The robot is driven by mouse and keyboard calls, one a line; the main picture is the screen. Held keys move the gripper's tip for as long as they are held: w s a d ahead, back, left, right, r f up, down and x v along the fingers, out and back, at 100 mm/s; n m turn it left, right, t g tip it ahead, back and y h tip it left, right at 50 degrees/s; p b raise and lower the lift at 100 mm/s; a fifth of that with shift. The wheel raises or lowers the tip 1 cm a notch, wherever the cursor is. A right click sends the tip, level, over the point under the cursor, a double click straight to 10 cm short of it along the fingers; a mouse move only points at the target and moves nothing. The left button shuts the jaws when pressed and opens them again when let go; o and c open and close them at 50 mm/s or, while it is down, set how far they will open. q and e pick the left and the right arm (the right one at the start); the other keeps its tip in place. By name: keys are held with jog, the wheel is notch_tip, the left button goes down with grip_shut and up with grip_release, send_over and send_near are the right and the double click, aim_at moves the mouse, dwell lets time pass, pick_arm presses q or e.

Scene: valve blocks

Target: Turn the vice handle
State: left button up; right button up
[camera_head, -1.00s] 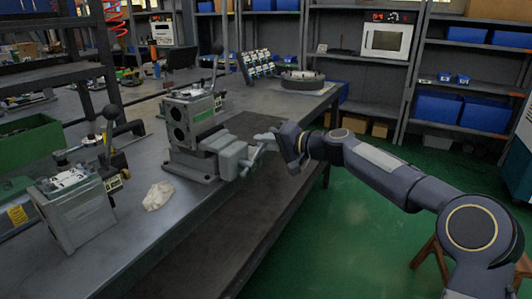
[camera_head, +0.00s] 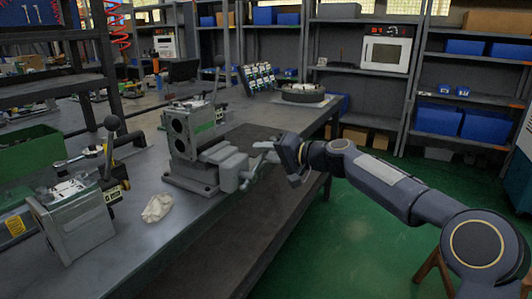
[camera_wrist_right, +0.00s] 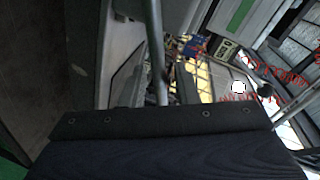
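In the right wrist view, a metal rod (camera_wrist_right: 157,50) runs upright just beyond the dark gripper body, which hides the fingers. My left gripper is not in view.
A second grey block (camera_head: 80,225) stands at the bench's near left, with a white crumpled cloth (camera_head: 157,207) between it and the vice. A round dark part (camera_head: 303,93) lies at the bench's far end.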

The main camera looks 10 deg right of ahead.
jog(key=v, duration=0.8)
jog(key=s+d+f+n+g+h, duration=0.1)
jog(key=s+d+f+g+h, duration=0.15)
jog(key=s+f, duration=0.75)
jog(key=s+d+f+g+h, duration=0.1)
jog(key=s+f+h, duration=0.25)
jog(key=s, duration=1.35)
jog(key=s+d+f+n+g+h, duration=0.1)
jog(key=s+d+f+h, duration=0.1)
jog(key=s+f, duration=0.8)
jog(key=s+r+p, duration=0.3)
jog(key=r+p, duration=2.6)
jog(key=r, duration=0.3)
jog(key=shift+r+p, duration=0.3)
jog(key=shift+p, duration=0.1)
